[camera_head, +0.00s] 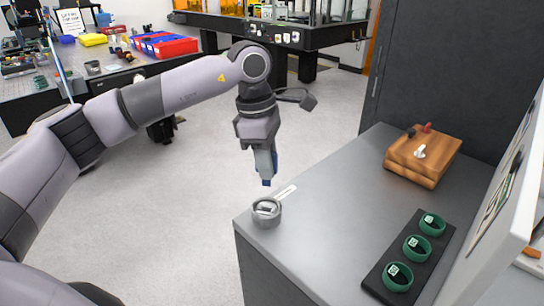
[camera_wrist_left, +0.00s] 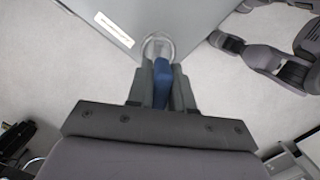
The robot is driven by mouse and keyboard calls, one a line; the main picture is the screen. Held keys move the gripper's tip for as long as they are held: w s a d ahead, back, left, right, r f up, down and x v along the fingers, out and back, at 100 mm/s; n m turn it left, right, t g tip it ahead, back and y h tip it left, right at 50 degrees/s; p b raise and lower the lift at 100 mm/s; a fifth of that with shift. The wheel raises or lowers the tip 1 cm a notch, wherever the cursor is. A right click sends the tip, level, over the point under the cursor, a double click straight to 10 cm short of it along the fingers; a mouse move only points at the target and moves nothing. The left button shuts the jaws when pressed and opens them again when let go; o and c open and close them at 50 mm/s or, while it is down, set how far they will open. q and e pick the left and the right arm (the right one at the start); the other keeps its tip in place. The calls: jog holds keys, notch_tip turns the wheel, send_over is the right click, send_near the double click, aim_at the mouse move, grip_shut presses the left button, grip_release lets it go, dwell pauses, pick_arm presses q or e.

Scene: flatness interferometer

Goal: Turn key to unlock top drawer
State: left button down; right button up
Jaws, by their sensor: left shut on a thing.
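My left gripper (camera_head: 266,172) points down beside the near left corner of the grey cabinet (camera_head: 330,220). It is shut on a narrow blue piece (camera_head: 267,181), which also shows between the fingers in the left wrist view (camera_wrist_left: 161,82). I cannot tell whether this blue piece is the key. A round grey metal holder (camera_head: 266,214) stands on the cabinet corner, a little below and apart from the blue tip in the head view. It shows just beyond the fingers in the left wrist view (camera_wrist_left: 157,42). The top drawer's face and lock cannot be made out.
On the cabinet top are a white label (camera_head: 286,191), a black tray (camera_head: 375,281) with three green rings and a wooden block (camera_head: 423,158) with small knobs. A white panel (camera_head: 505,200) stands at the right. The middle of the top is clear.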

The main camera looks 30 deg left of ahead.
aim_at(267, 185)
pick_arm(q)
jog(key=shift+f, duration=0.25)
jog(key=shift+f+b, duration=2.2)
jog(key=shift+f, duration=0.85)
jog(key=shift+f+b, duration=0.95)
jog(key=shift+f, duration=0.3)
jog(key=shift+s+m+g, duration=0.1)
jog(key=shift+m+g, duration=0.2)
jog(key=shift+m, duration=1.4)
jog(key=m, duration=0.3)
jog(key=c, duration=0.9)
grip_release()
